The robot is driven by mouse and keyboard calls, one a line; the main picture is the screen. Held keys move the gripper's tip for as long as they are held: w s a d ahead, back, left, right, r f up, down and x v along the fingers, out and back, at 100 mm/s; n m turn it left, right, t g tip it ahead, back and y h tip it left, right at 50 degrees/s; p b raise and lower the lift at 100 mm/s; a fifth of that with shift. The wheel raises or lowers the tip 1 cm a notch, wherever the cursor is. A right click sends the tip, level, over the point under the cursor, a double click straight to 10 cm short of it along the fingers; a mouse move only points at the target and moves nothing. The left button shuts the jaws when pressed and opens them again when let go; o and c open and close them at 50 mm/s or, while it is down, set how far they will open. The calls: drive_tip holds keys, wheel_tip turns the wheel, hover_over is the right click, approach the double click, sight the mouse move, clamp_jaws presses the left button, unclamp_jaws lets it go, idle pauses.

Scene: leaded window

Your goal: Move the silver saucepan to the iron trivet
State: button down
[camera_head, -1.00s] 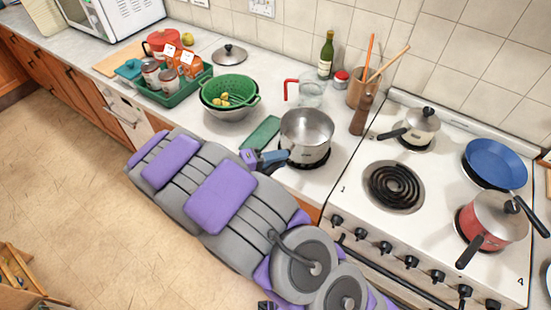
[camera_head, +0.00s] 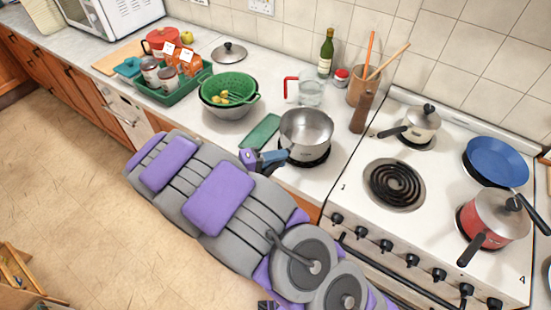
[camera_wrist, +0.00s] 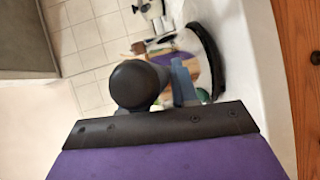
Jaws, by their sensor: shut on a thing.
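The silver saucepan (camera_head: 306,130), open and empty, is upright on or just above the black iron trivet (camera_head: 312,164) on the counter left of the stove. The pan covers most of the trivet, and I cannot tell whether they touch. My gripper (camera_head: 275,158) is shut on the saucepan's handle at the pan's lower left. In the wrist view a rounded black end, likely the handle (camera_wrist: 137,85), fills the middle, with the shiny pan side (camera_wrist: 188,48) behind it and a dark curved edge, likely the trivet (camera_wrist: 212,55), at its right.
A green board (camera_head: 261,131) lies left of the pan, and a glass jug (camera_head: 310,92) stands behind it. A wooden pepper mill (camera_head: 361,112) and utensil pot (camera_head: 364,90) stand behind right. The stove's front left coil (camera_head: 395,184) is bare. A green colander (camera_head: 229,88) is farther left.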

drive_tip(key=c, duration=0.8)
unclamp_jaws()
drive_tip(key=p+v, duration=0.3)
drive_tip(key=v, duration=1.4)
drive_tip(key=shift+a, duration=0.2)
